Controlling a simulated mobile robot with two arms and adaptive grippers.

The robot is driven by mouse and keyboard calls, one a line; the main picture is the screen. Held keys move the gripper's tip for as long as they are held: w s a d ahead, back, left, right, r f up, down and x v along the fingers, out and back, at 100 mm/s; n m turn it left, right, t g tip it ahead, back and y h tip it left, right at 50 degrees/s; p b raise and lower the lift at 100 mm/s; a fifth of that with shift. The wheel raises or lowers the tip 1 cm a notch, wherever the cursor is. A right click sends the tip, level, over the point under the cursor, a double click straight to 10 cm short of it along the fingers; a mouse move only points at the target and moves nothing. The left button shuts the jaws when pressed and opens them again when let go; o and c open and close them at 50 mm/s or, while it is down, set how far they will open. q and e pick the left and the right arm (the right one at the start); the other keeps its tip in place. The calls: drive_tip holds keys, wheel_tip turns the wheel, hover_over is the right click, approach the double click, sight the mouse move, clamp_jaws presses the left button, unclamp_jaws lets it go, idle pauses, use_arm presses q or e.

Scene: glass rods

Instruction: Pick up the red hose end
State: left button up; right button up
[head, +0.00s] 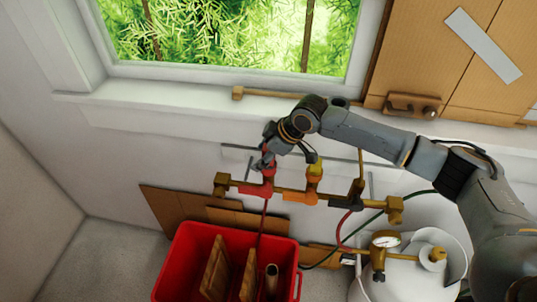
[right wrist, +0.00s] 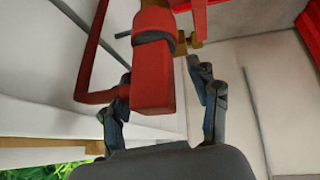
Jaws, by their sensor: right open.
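In the head view the red hose end (head: 269,170) stands above the red fitting (head: 257,190) at the left of a brass pipe manifold (head: 290,193). My right gripper (head: 262,163) reaches down to it from above and partly covers it. In the right wrist view a red block-shaped piece (right wrist: 153,88) with a dark band lies between the spread fingers of my right gripper (right wrist: 160,75). The jaws are open. There is a gap on the right finger's side; on the left the finger looks close to the block, and contact cannot be told. My left gripper is out of view.
A yellow-orange valve (head: 314,180) and a dark fitting (head: 350,197) sit along the manifold to the right. A red crate (head: 185,265) with wooden pieces stands below. A white gas tank (head: 410,275) with a gauge is at lower right. A window is above.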

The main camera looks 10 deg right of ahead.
drive_tip(key=shift+w+a+f, duration=0.1)
drive_tip(key=shift+f, duration=0.15)
drive_tip(key=shift+r, duration=0.1)
clamp_jaws()
